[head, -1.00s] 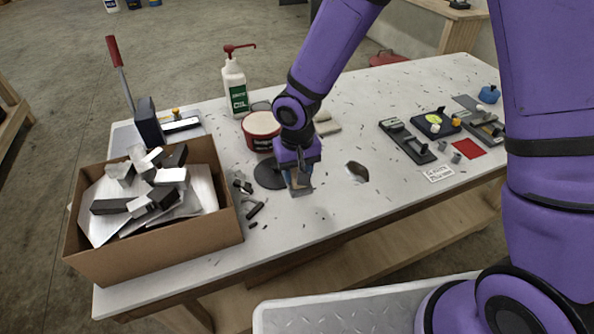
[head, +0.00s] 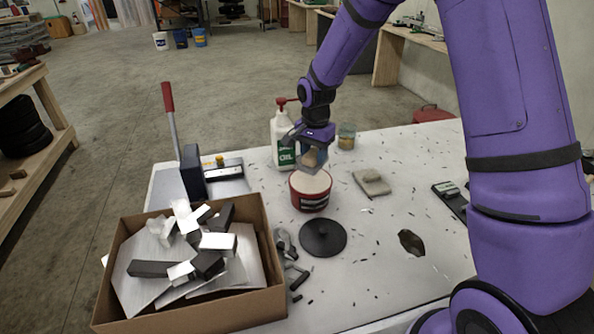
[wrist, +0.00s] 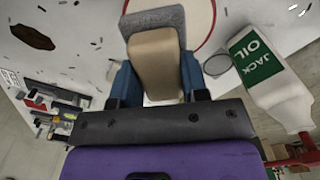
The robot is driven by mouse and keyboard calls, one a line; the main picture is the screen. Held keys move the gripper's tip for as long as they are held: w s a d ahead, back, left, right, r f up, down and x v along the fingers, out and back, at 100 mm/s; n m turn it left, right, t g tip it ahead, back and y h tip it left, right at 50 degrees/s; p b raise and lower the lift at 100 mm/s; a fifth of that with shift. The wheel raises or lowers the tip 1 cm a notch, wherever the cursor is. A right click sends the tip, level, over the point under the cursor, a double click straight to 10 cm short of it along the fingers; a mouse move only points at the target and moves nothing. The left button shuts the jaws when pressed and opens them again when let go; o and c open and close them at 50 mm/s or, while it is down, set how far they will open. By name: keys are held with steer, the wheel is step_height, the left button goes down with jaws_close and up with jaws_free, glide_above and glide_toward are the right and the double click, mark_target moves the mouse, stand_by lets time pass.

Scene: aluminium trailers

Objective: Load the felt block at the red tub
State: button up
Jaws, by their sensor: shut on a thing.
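The felt block (wrist: 154,65) has a tan wooden body with a grey felt face. My gripper (head: 312,158) is shut on its tan body, with the felt face pointing away from the wrist, as the wrist view of my gripper (wrist: 158,80) shows. In the head view the block (head: 311,167) is just above the red tub (head: 311,198). The tub is open, with pale contents, and its rim (wrist: 212,22) shows behind the block in the wrist view. I cannot tell whether the felt touches the contents. A dark round lid (head: 323,237) lies in front of the tub.
An oil bottle (head: 284,138) stands close behind the tub, with a glass jar (head: 346,137) nearby. A folded cloth (head: 371,183) lies to the right. A cardboard box of metal offcuts (head: 265,309) and a lever tool (head: 191,170) are at left. The tabletop right of the lid is fairly clear.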

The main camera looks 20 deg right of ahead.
steer(key=shift+w+r, duration=0.15)
steer(key=shift+w, duration=0.55)
steer(key=shift+a+f, duration=0.1)
steer(key=shift+f, duration=2.85)
steer(key=shift+f, duration=0.55)
steer(key=shift+r, duration=0.1)
steer(key=shift+r, duration=3.45)
